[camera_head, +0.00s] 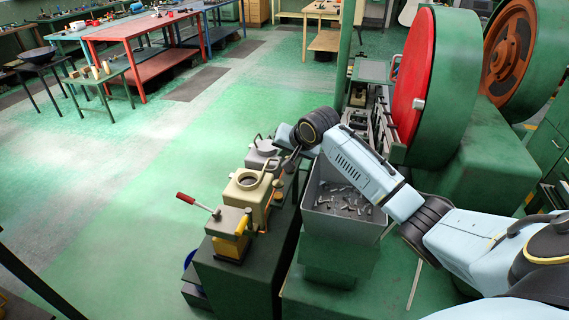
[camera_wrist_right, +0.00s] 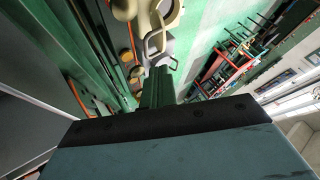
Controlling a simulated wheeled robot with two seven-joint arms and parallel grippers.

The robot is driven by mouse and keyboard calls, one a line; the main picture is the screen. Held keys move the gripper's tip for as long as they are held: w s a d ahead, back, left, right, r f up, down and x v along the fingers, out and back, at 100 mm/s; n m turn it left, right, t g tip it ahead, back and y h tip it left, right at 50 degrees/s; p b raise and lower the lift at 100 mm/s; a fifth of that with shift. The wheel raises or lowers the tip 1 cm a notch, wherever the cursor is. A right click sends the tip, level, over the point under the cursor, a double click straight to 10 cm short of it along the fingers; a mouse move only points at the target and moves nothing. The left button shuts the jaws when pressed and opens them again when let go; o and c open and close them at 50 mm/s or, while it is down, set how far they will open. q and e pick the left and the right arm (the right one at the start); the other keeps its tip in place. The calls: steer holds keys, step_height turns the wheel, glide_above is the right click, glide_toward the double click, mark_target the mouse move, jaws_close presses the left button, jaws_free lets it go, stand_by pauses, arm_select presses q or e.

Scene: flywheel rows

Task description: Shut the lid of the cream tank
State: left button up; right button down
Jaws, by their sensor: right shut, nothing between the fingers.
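The cream tank (camera_head: 258,205) stands on a dark green bench in the head view, between a yellow device and a grey tank. Its round top opening (camera_head: 247,180) shows dark inside, so it is uncovered. A thin looped handle (camera_head: 265,168) rises at its far side; how the lid sits is hard to tell. In the right wrist view a cream ring (camera_wrist_right: 172,14) and a rounded cream part (camera_wrist_right: 124,9) show at the top. My right gripper (camera_head: 292,160) is shut and empty, just right of and beyond the tank; its fingers show in the wrist view (camera_wrist_right: 158,76). My left gripper is out of view.
The yellow device (camera_head: 231,245) has a red-tipped lever (camera_head: 187,199) reaching left. The grey tank (camera_head: 262,153) stands behind the cream one. A grey bin of metal parts (camera_head: 345,215) lies under my right arm, near a red-faced flywheel (camera_head: 412,75).

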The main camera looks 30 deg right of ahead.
steer(key=b+x, duration=0.1)
steer(key=x, duration=0.8)
steer(key=shift+d+f, duration=0.25)
stand_by(0.4)
